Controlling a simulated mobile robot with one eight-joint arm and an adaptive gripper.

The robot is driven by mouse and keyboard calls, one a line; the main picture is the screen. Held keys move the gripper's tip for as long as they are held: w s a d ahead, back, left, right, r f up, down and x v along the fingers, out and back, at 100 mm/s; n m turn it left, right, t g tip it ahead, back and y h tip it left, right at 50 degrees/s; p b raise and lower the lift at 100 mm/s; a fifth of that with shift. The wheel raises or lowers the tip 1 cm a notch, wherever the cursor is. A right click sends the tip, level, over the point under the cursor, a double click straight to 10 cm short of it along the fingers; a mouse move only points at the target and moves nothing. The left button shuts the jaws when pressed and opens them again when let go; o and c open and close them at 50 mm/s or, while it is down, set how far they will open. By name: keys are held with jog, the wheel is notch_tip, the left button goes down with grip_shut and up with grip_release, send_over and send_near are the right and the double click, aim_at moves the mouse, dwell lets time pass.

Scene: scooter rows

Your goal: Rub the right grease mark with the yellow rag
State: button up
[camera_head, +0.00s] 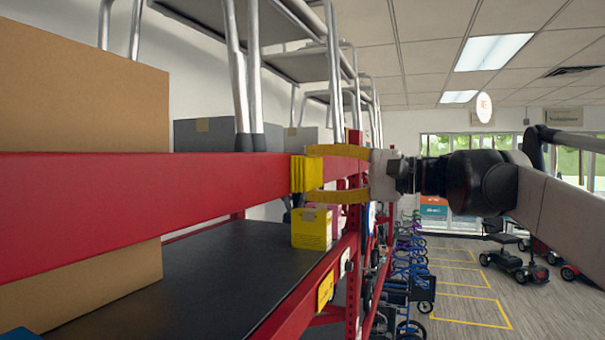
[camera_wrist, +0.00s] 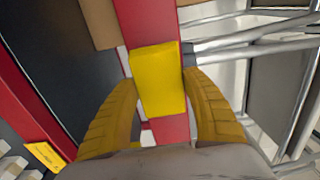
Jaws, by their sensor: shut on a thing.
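The yellow rag (camera_head: 304,174) is a folded block pressed up to, or very close to, the face of the red shelf beam (camera_head: 150,205). It also shows in the wrist view (camera_wrist: 158,80), flat over the beam between the fingers. My gripper (camera_head: 318,174) is shut on the rag, with one yellow-brown finger above it and one below in the head view. No grease mark shows on the visible parts of the beam; any mark under the rag is hidden.
A yellow box (camera_head: 311,230) stands on the dark lower shelf (camera_head: 215,275), below my gripper. A large cardboard box (camera_head: 80,95) and metal-legged walkers stand above the beam. To the right is an open floor (camera_head: 465,290) with scooters (camera_head: 520,262) farther off.

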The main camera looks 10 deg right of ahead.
jog(key=shift+s+a, duration=0.2)
jog(key=shift+s, duration=0.05)
jog(key=shift+v, duration=2.95)
jog(key=v, duration=0.3)
